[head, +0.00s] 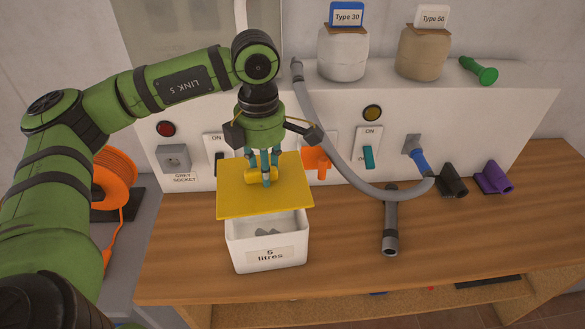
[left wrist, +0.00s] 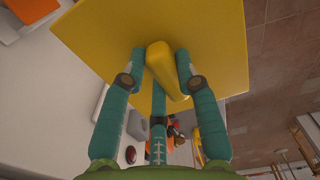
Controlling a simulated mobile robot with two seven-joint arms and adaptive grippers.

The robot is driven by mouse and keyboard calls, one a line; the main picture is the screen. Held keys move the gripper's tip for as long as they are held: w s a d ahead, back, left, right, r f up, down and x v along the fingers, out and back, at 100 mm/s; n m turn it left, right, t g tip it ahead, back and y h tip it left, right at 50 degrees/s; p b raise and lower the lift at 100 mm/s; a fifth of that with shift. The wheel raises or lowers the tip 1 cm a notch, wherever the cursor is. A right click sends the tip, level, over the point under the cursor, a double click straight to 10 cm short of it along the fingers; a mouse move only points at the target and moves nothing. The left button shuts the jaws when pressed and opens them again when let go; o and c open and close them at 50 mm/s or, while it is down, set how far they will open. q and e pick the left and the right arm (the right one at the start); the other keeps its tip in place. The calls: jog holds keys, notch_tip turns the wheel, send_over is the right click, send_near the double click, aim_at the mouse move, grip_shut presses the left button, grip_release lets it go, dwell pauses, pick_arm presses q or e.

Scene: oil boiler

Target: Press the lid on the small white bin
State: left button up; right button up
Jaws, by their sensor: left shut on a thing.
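The small white bin (head: 268,246), labelled "5 litres", stands on the wooden counter. Its front part is open to view, with some grey things inside. The yellow square lid (head: 235,203) is above the bin, covering its rear part in the head view; whether it touches the rim I cannot tell. My left gripper (head: 265,178) points down and is shut on the lid's yellow handle (head: 251,175). In the left wrist view the gripper's teal fingers (left wrist: 160,70) close around the handle (left wrist: 165,68) from both sides. My right gripper is not in view.
A grey hose (head: 335,150) arches down to a blue plug (head: 420,160) right of the bin. A grey pipe end (head: 390,225), a black holder (head: 452,180) and a purple holder (head: 494,178) are on the counter. A white panel with switches stands behind. The counter's front right is clear.

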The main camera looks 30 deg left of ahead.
pick_arm(q)
jog(key=shift+a+f, duration=0.1)
jog(key=shift+f, duration=0.35)
jog(key=shift+w+f+b, duration=0.1)
jog(key=shift+f+b, duration=0.25)
jog(key=shift+b, duration=0.05)
jog(key=shift+f+b, duration=0.4)
jog(key=shift+f, duration=0.35)
jog(key=shift+f+b, duration=0.65)
jog(key=shift+f, duration=0.3)
jog(key=shift+f+b, duration=0.7)
jog(key=shift+f, duration=0.05)
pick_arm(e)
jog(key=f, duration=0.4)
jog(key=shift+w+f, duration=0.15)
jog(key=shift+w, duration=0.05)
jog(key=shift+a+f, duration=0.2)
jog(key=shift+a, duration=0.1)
pick_arm(q)
jog(key=shift+f+b, duration=0.2)
jog(key=shift+b, duration=0.8)
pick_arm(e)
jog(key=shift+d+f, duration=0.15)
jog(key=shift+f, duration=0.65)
